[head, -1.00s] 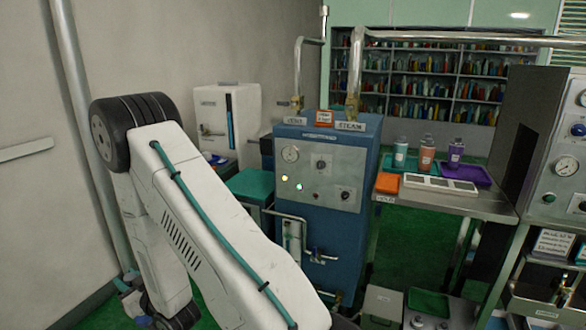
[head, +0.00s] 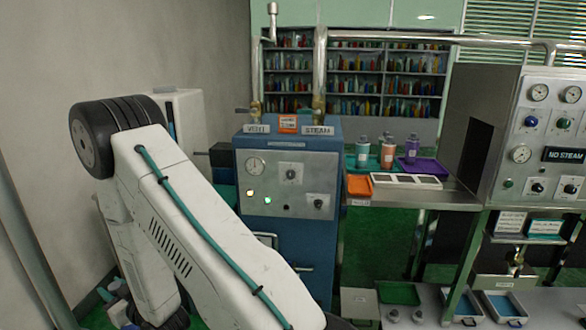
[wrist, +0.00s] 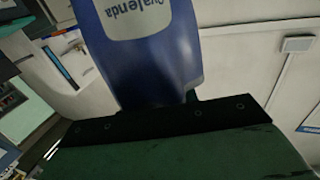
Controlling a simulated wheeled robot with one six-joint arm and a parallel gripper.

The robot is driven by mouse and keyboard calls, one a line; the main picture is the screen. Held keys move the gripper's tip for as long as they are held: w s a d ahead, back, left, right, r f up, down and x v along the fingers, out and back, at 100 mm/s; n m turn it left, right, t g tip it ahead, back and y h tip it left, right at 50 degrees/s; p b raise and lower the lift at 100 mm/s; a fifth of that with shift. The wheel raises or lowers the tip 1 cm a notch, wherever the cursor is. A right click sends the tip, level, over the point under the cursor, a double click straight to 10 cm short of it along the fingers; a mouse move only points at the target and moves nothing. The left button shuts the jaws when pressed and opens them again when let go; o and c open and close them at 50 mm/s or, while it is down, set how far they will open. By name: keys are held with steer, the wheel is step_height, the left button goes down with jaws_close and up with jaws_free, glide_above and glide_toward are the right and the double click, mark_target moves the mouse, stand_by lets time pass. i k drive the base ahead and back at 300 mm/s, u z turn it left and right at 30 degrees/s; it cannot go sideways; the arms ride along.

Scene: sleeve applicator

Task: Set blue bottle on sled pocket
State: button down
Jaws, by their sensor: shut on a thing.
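The blue bottle (wrist: 155,62) fills the upper middle of the wrist view, with its pale label upside down. My gripper (wrist: 158,112) is shut on it; a black strip and a dark green part cross the view below the bottle and hide its lower end. The head view shows neither the gripper nor this bottle, only my white arm. A white frame with several pockets (head: 405,187), which looks like the sled, lies on the steel table at right of centre. Its pockets look empty.
Behind the frame stand a teal (head: 362,152), an orange (head: 388,155) and a purple bottle (head: 411,149). An orange tray (head: 359,187) lies at its left. A blue steam unit (head: 290,185) stands left of the table, a steel control cabinet (head: 540,140) right of it.

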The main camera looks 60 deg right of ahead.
mark_target(427, 179)
steer(key=z, duration=1.8)
